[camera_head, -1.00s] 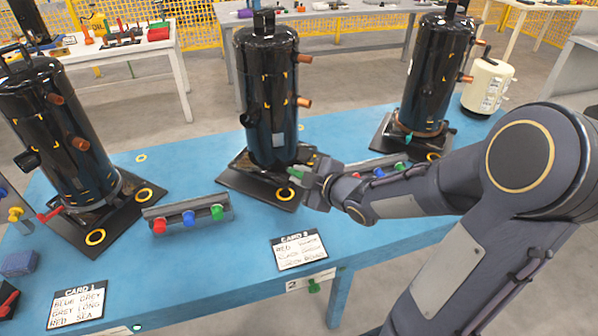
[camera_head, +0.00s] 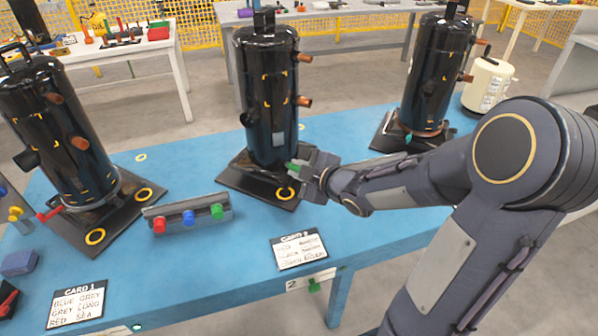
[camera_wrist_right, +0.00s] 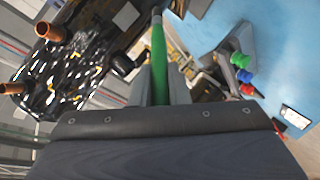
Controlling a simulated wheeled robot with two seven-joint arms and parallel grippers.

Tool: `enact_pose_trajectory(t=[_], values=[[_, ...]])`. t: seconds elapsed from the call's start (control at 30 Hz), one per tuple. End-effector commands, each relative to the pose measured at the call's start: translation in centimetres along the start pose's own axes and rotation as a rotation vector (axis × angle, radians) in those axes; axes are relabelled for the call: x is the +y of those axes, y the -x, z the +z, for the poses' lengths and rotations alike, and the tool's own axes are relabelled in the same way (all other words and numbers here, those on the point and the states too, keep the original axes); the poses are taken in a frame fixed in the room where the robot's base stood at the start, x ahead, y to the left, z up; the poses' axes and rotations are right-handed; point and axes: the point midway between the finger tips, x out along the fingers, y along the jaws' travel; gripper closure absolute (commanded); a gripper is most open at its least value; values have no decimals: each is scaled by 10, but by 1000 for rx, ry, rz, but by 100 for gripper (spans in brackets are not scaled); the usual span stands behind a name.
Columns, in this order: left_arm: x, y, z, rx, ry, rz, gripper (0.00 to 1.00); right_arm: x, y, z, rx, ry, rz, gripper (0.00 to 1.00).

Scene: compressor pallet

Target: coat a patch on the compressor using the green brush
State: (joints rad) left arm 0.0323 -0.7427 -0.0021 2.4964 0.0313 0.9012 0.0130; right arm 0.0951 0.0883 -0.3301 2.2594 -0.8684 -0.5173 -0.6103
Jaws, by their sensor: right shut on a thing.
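The middle compressor (camera_head: 266,75), a tall glossy black cylinder with copper stubs, stands upright on a dark base plate. It has yellow corner marks and a small grey patch (camera_head: 278,139) low on its front. My right gripper (camera_head: 301,171) is beside its lower right side, shut on the green brush (camera_head: 293,165). In the right wrist view the green handle (camera_wrist_right: 159,60) runs up between the fingers, and the compressor (camera_wrist_right: 75,75) lies to the left. I cannot tell whether the brush touches the compressor. My left gripper is not in view.
A rack (camera_head: 187,218) with red, blue and green knobs stands front left of the middle compressor. Other compressors stand left (camera_head: 60,130) and right (camera_head: 432,75) on the blue table (camera_head: 220,275). Card 2 (camera_head: 299,249) lies near the front edge. A cream canister (camera_head: 487,85) stands far right.

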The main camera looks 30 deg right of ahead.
Motion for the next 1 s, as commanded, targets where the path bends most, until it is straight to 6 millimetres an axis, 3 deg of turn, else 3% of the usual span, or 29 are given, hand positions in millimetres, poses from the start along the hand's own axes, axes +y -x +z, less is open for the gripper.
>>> enact_pose_trajectory(t=[0.43,1.0], values=[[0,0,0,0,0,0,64,23,-41,4,-1,0,-1,100],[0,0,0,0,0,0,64,27,-47,4,0,0,-1,100]])
